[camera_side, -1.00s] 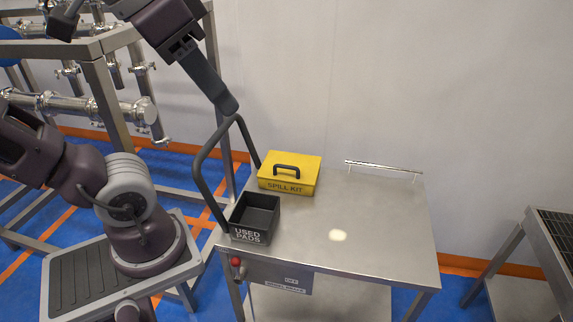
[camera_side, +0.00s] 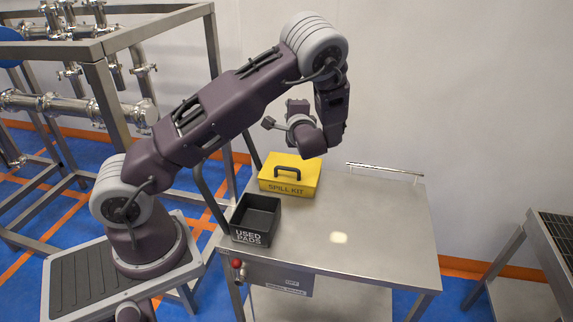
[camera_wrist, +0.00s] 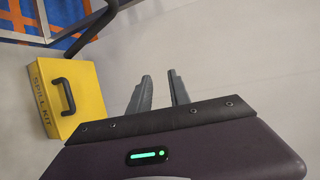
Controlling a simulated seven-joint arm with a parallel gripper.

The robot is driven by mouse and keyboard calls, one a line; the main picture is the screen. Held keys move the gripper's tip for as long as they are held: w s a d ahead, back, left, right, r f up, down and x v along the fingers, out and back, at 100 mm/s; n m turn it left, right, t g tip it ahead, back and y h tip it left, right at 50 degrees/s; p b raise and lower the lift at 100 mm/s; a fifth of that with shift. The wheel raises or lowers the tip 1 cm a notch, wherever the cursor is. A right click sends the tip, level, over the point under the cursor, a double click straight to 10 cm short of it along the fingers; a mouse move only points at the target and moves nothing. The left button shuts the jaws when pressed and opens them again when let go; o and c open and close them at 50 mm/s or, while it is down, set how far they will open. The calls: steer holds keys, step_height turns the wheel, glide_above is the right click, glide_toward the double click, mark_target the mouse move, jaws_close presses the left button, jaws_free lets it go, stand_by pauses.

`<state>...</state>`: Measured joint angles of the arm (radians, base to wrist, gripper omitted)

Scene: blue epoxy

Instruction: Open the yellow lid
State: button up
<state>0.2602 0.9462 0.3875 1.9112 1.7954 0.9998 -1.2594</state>
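The yellow lid (camera_side: 301,164) lies closed on the yellow box labelled SPILL KIT (camera_side: 286,187), at the back left of the steel cart. A dark arched handle (camera_side: 288,172) stands on the lid. In the wrist view the lid (camera_wrist: 88,85) and its handle (camera_wrist: 66,96) are at the left. My gripper (camera_wrist: 160,76) shows there with its two grey fingers apart and nothing between them, to the right of the box and not touching it. In the side view my wrist is above and behind the box, and my fingers are hidden.
A black open bin marked USED PADS (camera_side: 257,217) stands in front of the box. The cart's push handle (camera_side: 212,200) rises on the left, and a thin rail (camera_side: 384,170) runs along the back. The cart top (camera_side: 385,225) is clear on the right.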

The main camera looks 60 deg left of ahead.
mark_target(287, 168)
step_height(287, 168, down, 22)
steer(key=shift+f, duration=0.25)
steer(key=x, duration=0.7)
steer(key=shift+c, duration=0.2)
jaws_close()
stand_by(0.4)
